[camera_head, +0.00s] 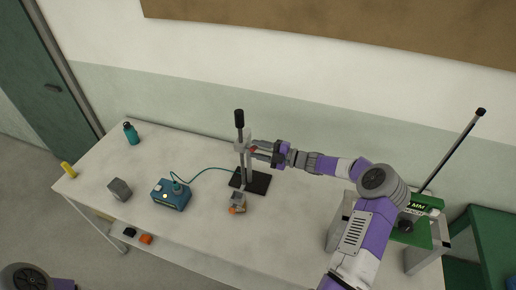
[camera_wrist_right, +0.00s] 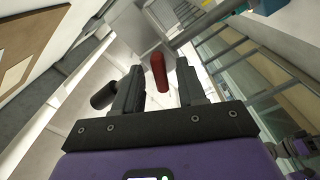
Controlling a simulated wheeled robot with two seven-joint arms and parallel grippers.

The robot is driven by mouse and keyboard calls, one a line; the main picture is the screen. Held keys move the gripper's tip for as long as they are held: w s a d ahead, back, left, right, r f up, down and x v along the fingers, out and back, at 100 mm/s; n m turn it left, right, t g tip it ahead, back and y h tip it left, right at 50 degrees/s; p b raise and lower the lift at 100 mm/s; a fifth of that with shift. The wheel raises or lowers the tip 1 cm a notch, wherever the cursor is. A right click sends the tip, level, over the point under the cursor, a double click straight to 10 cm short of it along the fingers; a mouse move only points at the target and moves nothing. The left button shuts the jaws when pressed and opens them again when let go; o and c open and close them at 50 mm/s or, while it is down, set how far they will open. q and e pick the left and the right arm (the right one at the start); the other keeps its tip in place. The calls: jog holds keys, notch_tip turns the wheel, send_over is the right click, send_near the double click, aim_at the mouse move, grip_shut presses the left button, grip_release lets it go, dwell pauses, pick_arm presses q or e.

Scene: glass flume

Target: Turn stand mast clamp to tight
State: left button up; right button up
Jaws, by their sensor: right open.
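The stand has a grey mast (camera_head: 241,140) with a black top, upright on a dark flat base (camera_head: 259,184) on the table. The mast clamp (camera_head: 252,150) is partly hidden by my right gripper (camera_head: 264,148), which reaches in from the right at mid-mast height. In the right wrist view, a red clamp handle (camera_wrist_right: 160,72) stands between the two spread fingers of my right gripper (camera_wrist_right: 160,80). Gaps show on both sides of the handle. Whether the clamp is loose or tight cannot be told. My left gripper is out of view.
On the table (camera_head: 205,235) are a blue box (camera_head: 171,195) with a teal cable, a grey block (camera_head: 119,189), a teal bottle (camera_head: 131,133), a yellow item (camera_head: 68,170) and a small grey-orange object (camera_head: 238,203) before the stand. A green-topped unit with a black rod (camera_head: 453,152) is at right.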

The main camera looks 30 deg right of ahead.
jog(key=shift+w+a, duration=0.1)
jog(key=shift+a, duration=0.05)
grip_shut()
jog(key=shift+m, duration=0.3)
jog(key=shift+m+b, duration=0.4)
jog(key=shift+m, duration=1.3)
jog(key=m, duration=0.4)
jog(key=shift+m, duration=0.3)
jog(key=m+p, duration=0.1)
jog(key=m, duration=0.4)
jog(key=shift+m, duration=0.3)
